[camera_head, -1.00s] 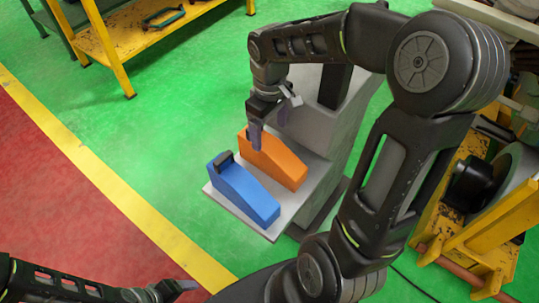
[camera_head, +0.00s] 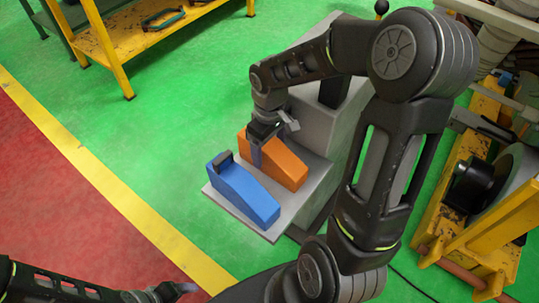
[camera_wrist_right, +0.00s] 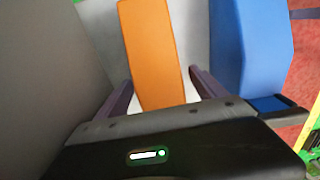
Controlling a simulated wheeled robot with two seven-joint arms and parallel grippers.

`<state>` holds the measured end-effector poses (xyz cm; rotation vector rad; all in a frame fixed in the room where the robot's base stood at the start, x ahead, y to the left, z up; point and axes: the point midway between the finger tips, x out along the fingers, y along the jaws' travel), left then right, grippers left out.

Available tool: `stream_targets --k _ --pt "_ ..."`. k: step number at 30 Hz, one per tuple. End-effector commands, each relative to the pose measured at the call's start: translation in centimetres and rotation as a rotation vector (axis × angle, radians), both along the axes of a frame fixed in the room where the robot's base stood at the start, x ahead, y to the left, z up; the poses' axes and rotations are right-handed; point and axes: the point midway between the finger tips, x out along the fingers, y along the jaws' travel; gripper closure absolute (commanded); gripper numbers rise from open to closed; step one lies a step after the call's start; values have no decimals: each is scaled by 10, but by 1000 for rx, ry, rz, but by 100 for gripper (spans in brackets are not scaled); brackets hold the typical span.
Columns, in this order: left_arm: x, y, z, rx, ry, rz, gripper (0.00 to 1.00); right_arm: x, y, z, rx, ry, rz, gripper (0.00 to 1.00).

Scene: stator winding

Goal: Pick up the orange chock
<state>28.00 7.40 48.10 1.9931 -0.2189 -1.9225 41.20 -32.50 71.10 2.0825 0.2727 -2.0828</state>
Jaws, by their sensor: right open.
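The orange chock (camera_head: 282,165) lies on a grey shelf (camera_head: 270,231), beside a blue chock (camera_head: 243,193). My right gripper (camera_head: 268,155) is over the far end of the orange chock, pointing down. In the right wrist view the orange chock (camera_wrist_right: 150,50) reaches between the two open fingers of my right gripper (camera_wrist_right: 165,90), with a gap on each side. The blue chock (camera_wrist_right: 258,45) is to the right of the fingers there. My left gripper (camera_head: 180,290) is low at the bottom left, away from the chocks; its finger state is too small to tell.
The grey pedestal (camera_head: 318,122) rises behind the shelf, close to my right gripper. A yellow workbench (camera_head: 120,45) stands at the upper left. A yellow stand with a dark wheel (camera_head: 478,185) is at the right. Green floor left of the shelf is clear.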

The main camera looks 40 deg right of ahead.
Motion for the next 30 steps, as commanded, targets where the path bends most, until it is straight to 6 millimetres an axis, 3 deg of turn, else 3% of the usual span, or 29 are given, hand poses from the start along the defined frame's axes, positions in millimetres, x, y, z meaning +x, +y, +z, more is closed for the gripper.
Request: stream_targets --k 12,30 --pt "0 0 0 0 0 0 27 0 0 0 0 0 0 21" --pt "0 0 0 0 0 0 27 0 0 0 0 0 0 70"
